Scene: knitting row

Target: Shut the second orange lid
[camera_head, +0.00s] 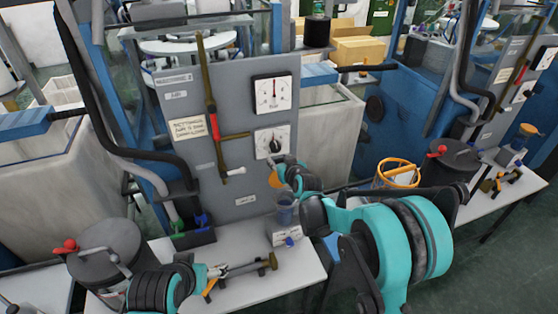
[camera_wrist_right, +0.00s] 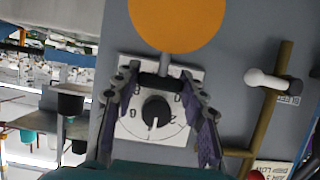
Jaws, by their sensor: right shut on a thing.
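An orange round lid (camera_head: 275,181) stands raised above a grey cup (camera_head: 286,212) on a small white stand, in front of the grey panel. The lid fills the top of the right wrist view (camera_wrist_right: 178,22), with a short grey stem below it. My right gripper (camera_head: 283,166) is shut on the orange lid, with its fingers at the stem in the wrist view (camera_wrist_right: 163,78). Another orange lid (camera_head: 528,129) shows at the far right, over a similar cup. My left gripper (camera_head: 203,272) is low by a brass valve (camera_head: 250,267); its fingers are too small to read.
The grey panel (camera_head: 230,100) with two white dials and a brown pipe stands close behind my right gripper. Lidded grey pots (camera_head: 108,250) with red knobs and an orange-rimmed bucket (camera_head: 398,173) stand on or near the white benches.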

